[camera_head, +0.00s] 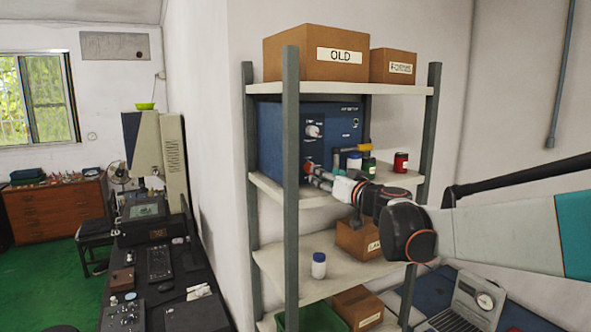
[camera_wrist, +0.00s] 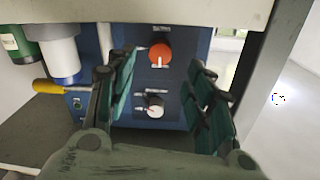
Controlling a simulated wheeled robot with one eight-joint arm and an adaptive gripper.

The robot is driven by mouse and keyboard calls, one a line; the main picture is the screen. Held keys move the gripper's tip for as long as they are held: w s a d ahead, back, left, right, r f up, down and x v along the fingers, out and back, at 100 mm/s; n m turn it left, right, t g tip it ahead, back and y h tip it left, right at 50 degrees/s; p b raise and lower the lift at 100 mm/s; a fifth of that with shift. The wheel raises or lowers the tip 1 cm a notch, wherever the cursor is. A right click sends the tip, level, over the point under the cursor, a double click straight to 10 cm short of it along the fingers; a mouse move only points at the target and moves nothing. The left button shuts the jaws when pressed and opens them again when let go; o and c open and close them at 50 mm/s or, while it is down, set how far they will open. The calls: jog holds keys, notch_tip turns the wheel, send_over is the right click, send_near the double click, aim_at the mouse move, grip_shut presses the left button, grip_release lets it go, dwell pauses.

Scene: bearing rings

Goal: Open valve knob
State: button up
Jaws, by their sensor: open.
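A blue box (camera_head: 270,135) with knobs on its front stands on the upper middle shelf. In the wrist view its panel (camera_wrist: 178,82) carries an orange-red knob (camera_wrist: 160,54) with a white pointer and a white knob (camera_wrist: 155,111). The white knob also shows in the head view (camera_head: 313,131), above the red one (camera_head: 307,168). My gripper (camera_head: 316,173) reaches the lower part of the panel. In the wrist view my gripper (camera_wrist: 163,62) is open, its two green-padded fingers on either side of the orange-red knob. No contact with the knob is visible.
A grey shelf post (camera_head: 291,180) stands close by the gripper. To the right on the same shelf are a yellow-handled tool (camera_head: 353,148), a green-labelled jar (camera_head: 369,167) and a red jar (camera_head: 401,162). A white bottle (camera_head: 319,265) stands on a lower shelf.

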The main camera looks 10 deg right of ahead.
jog(key=p+x, duration=0.1)
jog(key=x, duration=0.5)
jog(key=shift+w+a, duration=0.1)
jog(key=shift+w, duration=0.1)
jog(key=shift+c, duration=0.3)
jog(key=c, duration=1)
